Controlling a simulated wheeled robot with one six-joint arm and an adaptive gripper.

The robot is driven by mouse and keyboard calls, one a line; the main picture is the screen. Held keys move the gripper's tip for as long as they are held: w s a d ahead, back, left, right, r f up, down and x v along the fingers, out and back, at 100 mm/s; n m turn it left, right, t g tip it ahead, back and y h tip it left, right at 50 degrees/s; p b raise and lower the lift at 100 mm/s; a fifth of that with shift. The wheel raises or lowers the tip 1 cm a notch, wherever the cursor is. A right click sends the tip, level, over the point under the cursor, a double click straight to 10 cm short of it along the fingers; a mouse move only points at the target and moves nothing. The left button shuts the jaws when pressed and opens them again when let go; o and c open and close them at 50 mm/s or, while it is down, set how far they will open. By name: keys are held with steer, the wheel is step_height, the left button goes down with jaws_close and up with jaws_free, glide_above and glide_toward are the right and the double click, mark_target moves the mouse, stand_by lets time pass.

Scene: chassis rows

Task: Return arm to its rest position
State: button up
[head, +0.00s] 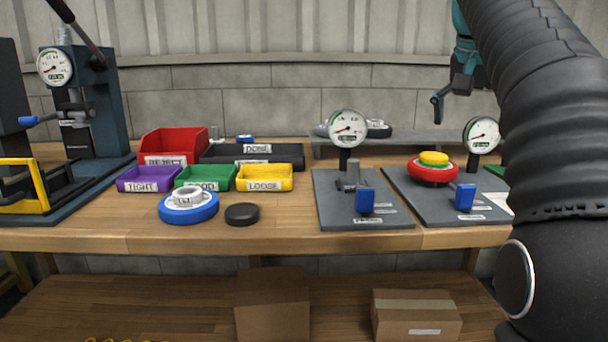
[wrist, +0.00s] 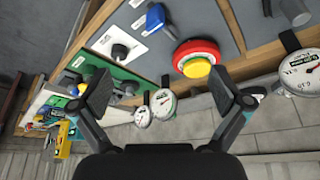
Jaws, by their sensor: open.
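My arm (head: 545,110) rises at the right of the head view, a thick black ribbed limb with a round joint low down. My gripper (head: 445,95) shows at the upper right, above the bench and apart from everything on it. In the wrist view my gripper (wrist: 165,97) has its two fingers spread wide with nothing between them. A red disc with a yellow top (wrist: 198,60) lies beyond the fingers, not touched; it sits on the right grey plate in the head view (head: 432,172).
Gauges stand on the plates, one (head: 348,128) near the middle and one (head: 482,134) at right. Bins, including a red one (head: 172,147), stand at left near a press (head: 85,95). A blue ring (head: 188,210) and black puck (head: 242,214) lie in front. Air above the bench's middle is clear.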

steer(key=s+a+f+n+y, duration=0.1)
steer(key=s+a+f+n, duration=0.1)
steer(key=s+a+f, duration=0.2)
steer(key=s+a+f+n+t+y, duration=0.1)
steer(key=s+a+f, duration=0.3)
steer(key=s+f, duration=0.7)
steer(key=s+a+f+n, duration=0.4)
steer(key=s+f, duration=0.4)
steer(key=f, duration=0.9)
steer(key=shift+a+f+t+y+p, duration=0.3)
steer(key=shift+a+t+y+p, duration=0.1)
steer(key=shift+a, duration=0.15)
